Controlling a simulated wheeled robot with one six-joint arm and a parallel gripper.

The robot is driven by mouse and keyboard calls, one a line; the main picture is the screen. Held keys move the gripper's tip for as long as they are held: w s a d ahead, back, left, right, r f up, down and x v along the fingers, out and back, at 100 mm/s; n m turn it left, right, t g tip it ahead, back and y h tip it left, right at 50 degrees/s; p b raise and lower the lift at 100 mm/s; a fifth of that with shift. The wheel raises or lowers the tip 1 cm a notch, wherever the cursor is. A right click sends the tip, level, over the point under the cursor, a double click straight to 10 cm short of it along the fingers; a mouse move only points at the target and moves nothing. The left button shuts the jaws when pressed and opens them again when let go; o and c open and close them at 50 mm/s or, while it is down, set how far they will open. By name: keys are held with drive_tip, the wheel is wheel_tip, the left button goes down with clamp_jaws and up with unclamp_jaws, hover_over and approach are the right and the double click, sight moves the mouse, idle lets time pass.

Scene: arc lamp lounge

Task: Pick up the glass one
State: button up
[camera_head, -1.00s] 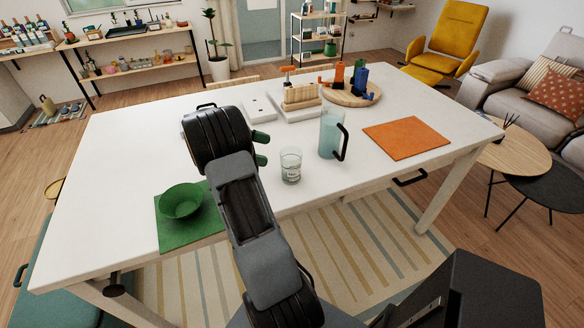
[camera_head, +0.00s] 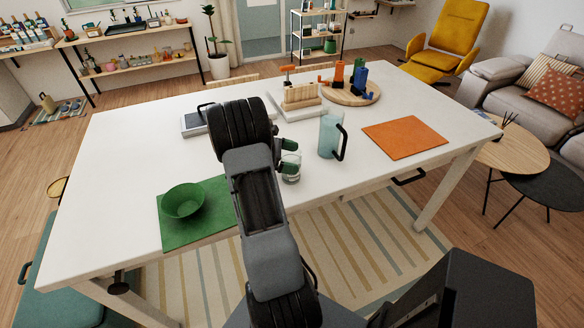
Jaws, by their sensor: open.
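A clear drinking glass (camera_head: 292,179) stands upright on the white table. My gripper (camera_head: 292,156) reaches in from the left, its two green-tipped fingers apart and nothing visibly held. The lower finger overlaps the glass in the picture and hides part of it; the upper finger shows at about its rim. I cannot tell whether the fingers touch the glass or how far they reach around it. A pale blue, see-through jug (camera_head: 328,137) with a black handle stands just to the right, apart from my gripper.
A green bowl (camera_head: 183,203) sits on a green mat (camera_head: 210,222) at the left. An orange mat (camera_head: 405,137) lies at the right. A wooden rack (camera_head: 300,97) and a round board with colourful items (camera_head: 350,97) stand behind. The white table (camera_head: 130,150) is clear at the left.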

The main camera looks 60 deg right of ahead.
drive_tip(key=c, duration=1.4)
drive_tip(key=shift+r, duration=0.15)
